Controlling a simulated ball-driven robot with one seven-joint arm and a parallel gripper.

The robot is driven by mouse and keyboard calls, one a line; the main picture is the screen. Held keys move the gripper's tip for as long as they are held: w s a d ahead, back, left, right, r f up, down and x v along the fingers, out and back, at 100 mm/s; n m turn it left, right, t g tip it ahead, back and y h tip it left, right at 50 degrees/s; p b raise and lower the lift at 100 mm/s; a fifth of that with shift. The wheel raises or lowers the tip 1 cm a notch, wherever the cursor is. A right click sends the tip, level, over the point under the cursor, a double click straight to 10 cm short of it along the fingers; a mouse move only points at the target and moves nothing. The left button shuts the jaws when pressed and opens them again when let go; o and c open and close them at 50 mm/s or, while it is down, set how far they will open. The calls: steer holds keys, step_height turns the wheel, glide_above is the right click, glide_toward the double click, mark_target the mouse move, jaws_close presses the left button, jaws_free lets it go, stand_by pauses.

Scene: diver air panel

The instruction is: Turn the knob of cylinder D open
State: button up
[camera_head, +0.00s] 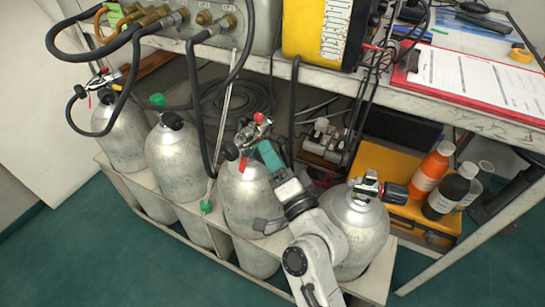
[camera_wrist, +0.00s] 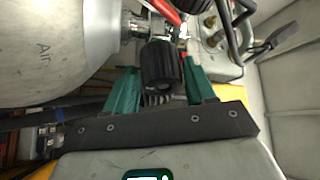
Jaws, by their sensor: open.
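Several grey cylinders stand in a row in the head view; I cannot read a letter on any, so I cannot tell which is D. My gripper (camera_head: 268,153) is at the valve (camera_head: 252,135) of the third cylinder from the left (camera_head: 245,195). In the wrist view a ribbed black knob (camera_wrist: 160,66) lies between the open green fingers of my gripper (camera_wrist: 160,80), with a gap at each side. The rightmost cylinder (camera_head: 355,235) has a valve with a black knob (camera_head: 395,193).
A pale rack (camera_head: 375,285) holds the cylinders. The bench edge (camera_head: 440,110) and black hoses (camera_head: 190,100) are close above the valves. An orange bottle (camera_head: 430,172) and dark bottle (camera_head: 447,192) stand at right on a yellow case (camera_head: 385,160). The green floor in front is clear.

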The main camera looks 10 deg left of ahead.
steer(key=b+v, duration=0.2)
steer(key=v, duration=0.9)
steer(key=shift+f, duration=0.1)
